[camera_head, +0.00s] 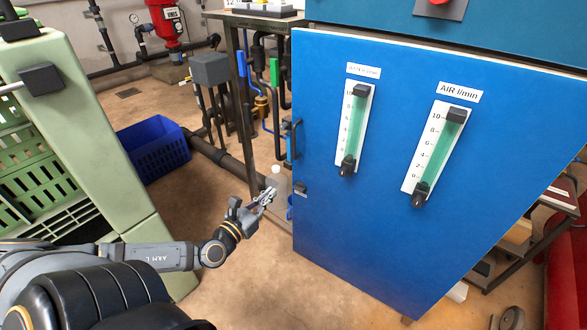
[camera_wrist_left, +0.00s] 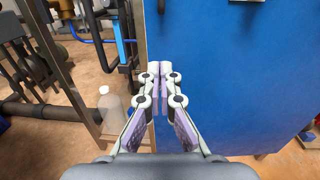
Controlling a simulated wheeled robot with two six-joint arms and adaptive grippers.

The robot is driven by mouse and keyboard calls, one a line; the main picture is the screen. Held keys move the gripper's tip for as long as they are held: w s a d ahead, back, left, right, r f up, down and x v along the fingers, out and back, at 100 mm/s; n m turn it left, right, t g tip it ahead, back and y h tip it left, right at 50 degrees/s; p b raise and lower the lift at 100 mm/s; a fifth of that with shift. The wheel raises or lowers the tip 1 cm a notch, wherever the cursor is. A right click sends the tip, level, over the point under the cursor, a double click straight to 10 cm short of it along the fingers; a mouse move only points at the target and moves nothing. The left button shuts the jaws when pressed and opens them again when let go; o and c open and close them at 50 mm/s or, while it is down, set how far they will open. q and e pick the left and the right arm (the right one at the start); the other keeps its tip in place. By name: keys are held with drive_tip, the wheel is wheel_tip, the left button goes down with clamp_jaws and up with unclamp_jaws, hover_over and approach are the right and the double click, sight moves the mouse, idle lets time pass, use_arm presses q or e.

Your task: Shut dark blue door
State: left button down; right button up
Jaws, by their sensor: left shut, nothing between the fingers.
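The dark blue door (camera_head: 330,225) is a large panel filling the right half of the head view, with two green flow gauges on its face. It stands at an angle below the teal cabinet top, and shelving shows past its lower right edge. It also fills the right of the left wrist view (camera_wrist_left: 250,90). A dark handle (camera_head: 295,140) sits at its left edge. My left gripper (camera_head: 268,195) is shut and empty, just left of the door's lower left edge. In the wrist view its fingertips (camera_wrist_left: 159,68) overlap that edge; I cannot tell whether they touch. My right gripper is out of view.
A clear bottle (camera_wrist_left: 110,105) stands behind the left gripper, near a metal frame with pipes and hoses (camera_head: 262,80). A blue crate (camera_head: 155,150) is on the floor. Green crates and a green cabinet (camera_head: 85,120) stand left. Bare floor lies below the door.

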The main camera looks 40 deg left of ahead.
use_arm(q)
drive_tip(key=b, duration=0.3)
approach(299, 165)
drive_tip(key=w, duration=0.2)
drive_tip(key=w+b, duration=0.1)
drive_tip(key=w, duration=0.2)
drive_tip(key=shift+w+a+r, duration=0.15)
drive_tip(key=shift+w+r, duration=0.05)
drive_tip(key=shift+w, duration=0.15)
drive_tip(key=shift+w+f, duration=0.25)
drive_tip(key=shift+w, duration=0.35)
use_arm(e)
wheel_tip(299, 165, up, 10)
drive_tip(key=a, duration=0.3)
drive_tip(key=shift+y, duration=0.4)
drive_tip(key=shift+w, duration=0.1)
